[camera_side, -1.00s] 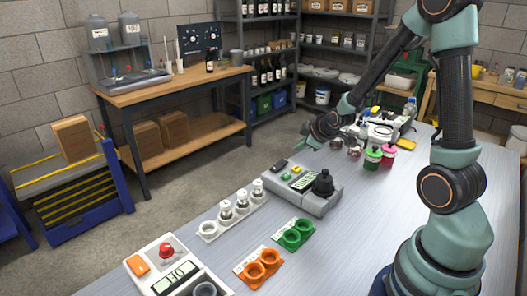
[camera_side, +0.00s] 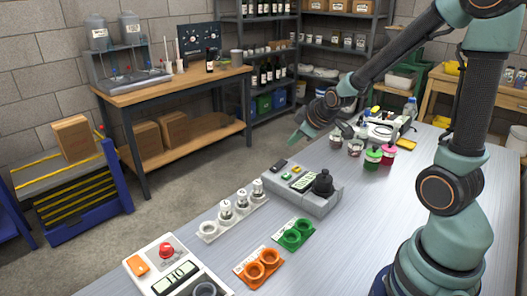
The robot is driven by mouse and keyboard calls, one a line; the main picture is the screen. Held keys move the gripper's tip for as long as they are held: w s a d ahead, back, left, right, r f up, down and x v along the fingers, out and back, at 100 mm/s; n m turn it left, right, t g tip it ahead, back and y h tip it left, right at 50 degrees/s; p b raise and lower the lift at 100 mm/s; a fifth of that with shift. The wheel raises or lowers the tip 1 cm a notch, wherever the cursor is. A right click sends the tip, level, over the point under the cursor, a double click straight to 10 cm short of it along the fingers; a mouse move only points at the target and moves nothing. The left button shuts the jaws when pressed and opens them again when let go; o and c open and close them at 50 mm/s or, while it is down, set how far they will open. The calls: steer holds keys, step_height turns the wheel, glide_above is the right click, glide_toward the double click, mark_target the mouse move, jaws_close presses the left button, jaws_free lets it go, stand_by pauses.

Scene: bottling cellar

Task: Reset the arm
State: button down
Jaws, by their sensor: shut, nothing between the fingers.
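My arm reaches in from the right over the metal-topped bench (camera_side: 345,225). My gripper (camera_side: 297,138) is at the bench's far edge, beyond the grey device with a display (camera_side: 318,196), and appears above the bench top. Its fingers are small in this view; they look closed with nothing held. Nothing touches it that I can see.
Jars with green (camera_side: 373,159) and pink (camera_side: 388,154) contents stand right of my gripper. Nearer are a white rack of small vials (camera_side: 232,215), a green holder (camera_side: 293,234), an orange holder (camera_side: 257,267) and a device with a red button (camera_side: 177,272).

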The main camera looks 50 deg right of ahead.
steer(key=s+a+r+m+g+y, duration=0.1)
steer(key=s+a+r+m, duration=0.1)
steer(key=s+a+r, duration=0.2)
steer(key=s+a+r+m+g+y, duration=0.1)
steer(key=s+a+r, duration=0.4)
steer(key=s+a, duration=0.3)
steer(key=shift+s+a+m+y, duration=0.3)
steer(key=shift+a+m, duration=0.1)
steer(key=shift+a, duration=0.3)
stand_by(0.4)
